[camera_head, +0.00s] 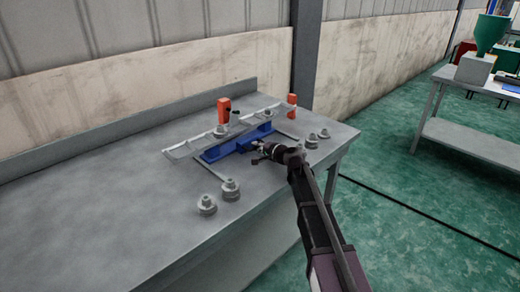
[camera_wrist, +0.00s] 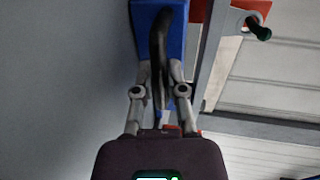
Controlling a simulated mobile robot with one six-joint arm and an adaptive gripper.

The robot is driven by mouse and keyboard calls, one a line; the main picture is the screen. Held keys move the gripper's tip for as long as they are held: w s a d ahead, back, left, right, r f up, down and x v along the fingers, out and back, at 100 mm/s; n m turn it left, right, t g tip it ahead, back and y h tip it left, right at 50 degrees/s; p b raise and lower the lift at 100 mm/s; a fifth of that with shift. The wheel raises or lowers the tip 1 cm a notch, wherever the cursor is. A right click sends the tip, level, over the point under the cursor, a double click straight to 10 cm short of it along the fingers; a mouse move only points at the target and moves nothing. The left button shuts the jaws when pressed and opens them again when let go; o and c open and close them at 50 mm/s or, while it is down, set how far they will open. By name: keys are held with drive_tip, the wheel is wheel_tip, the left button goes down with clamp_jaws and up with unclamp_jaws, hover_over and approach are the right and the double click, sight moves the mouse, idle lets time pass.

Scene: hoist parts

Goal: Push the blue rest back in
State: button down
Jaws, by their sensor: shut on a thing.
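The blue rest (camera_head: 222,150) is a long blue bar lying along a grey metal rail on the workbench. Its near side faces my arm. In the wrist view a blue block of it (camera_wrist: 145,22) shows at the top, with a dark curved handle (camera_wrist: 158,40) in front. My gripper (camera_head: 257,152) is at the right part of the rest, on its near side. In the wrist view its fingers (camera_wrist: 161,80) are closed on the dark handle from both sides. The fingers hide part of the handle, and its exact grip is hard to see in the head view.
Two orange blocks (camera_head: 224,108) stand behind the rail (camera_head: 181,150). Several grey round parts (camera_head: 206,205) stand on the workbench (camera_head: 120,215), at front left and right of the rest. The left of the bench is clear. Another table (camera_head: 470,140) stands at far right.

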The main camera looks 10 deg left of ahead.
sight(276, 166)
drive_tip(key=c, duration=1)
unclamp_jaws()
drive_tip(key=shift+w+a, duration=0.2)
drive_tip(key=shift+o, duration=0.2)
drive_tip(key=shift+s+d, duration=0.15)
drive_tip(key=shift+d, duration=0.05)
drive_tip(key=shift+v, duration=0.85)
drive_tip(key=s+d, duration=0.3)
drive_tip(key=d, duration=0.1)
drive_tip(key=s+d, duration=0.2)
drive_tip(key=d, duration=0.1)
drive_tip(key=shift+s+f, duration=0.2)
drive_tip(key=shift+s, duration=0.15)
drive_tip(key=s+d+r+n+g+h+p, duration=0.1)
drive_tip(key=s+d+n+g+h+p, duration=0.3)
drive_tip(key=s+d+p, duration=0.7)
drive_tip(key=shift+s+d+r+n+g+h, duration=0.3)
drive_tip(key=shift+s+d+n+g, duration=0.35)
drive_tip(key=shift+s, duration=1.85)
drive_tip(key=shift+d, duration=0.15)
